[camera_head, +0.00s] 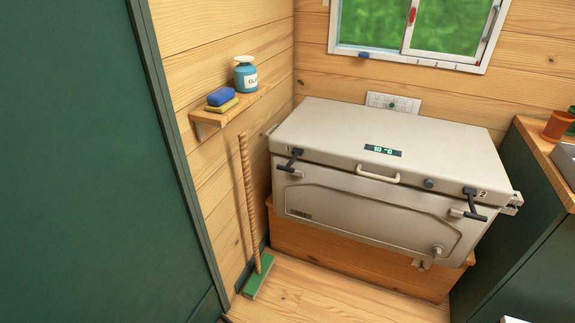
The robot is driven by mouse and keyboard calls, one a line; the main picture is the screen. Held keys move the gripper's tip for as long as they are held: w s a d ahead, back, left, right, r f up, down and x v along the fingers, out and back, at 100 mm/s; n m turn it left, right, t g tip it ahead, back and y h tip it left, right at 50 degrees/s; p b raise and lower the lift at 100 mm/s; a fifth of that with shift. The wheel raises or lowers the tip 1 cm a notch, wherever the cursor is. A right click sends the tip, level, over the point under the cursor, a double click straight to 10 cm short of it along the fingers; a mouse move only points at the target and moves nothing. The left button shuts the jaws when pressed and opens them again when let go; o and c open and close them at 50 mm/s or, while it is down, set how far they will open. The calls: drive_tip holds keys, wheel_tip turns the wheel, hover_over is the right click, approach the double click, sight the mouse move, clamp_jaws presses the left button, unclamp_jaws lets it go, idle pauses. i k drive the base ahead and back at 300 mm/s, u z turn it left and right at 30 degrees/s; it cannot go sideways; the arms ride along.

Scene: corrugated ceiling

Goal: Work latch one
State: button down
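A beige cooler chest (375,210) stands against the back wall with its lid (390,135) down. A dark latch (291,161) sits at the left of its front, across the seam between lid and body. A similar dark latch (473,205) sits at the right, beside a printed "2", so the left one appears to be latch one. Its own label is too small to read surely. Both levers stick out from the front; whether either is fastened I cannot tell. A pale handle (377,174) is at the lid's middle. My gripper is not in view.
The chest rests on a wooden plinth (350,262). A green broom (257,278) leans at its left, near the left latch. A wall shelf (230,109) holds sponges and a blue jar. A green panel (90,170) fills the left; a counter (545,155) stands right. Floor shows in front.

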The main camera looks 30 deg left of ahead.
sight(296, 152)
drive_tip(key=z, duration=0.1)
drive_tip(key=k, duration=0.3)
drive_tip(key=u, duration=0.55)
drive_tip(key=i, duration=0.4)
drive_tip(key=u, duration=0.8)
drive_tip(key=k, duration=0.35)
drive_tip(key=z, duration=0.5)
drive_tip(key=i, duration=0.9)
drive_tip(key=u, duration=0.55)
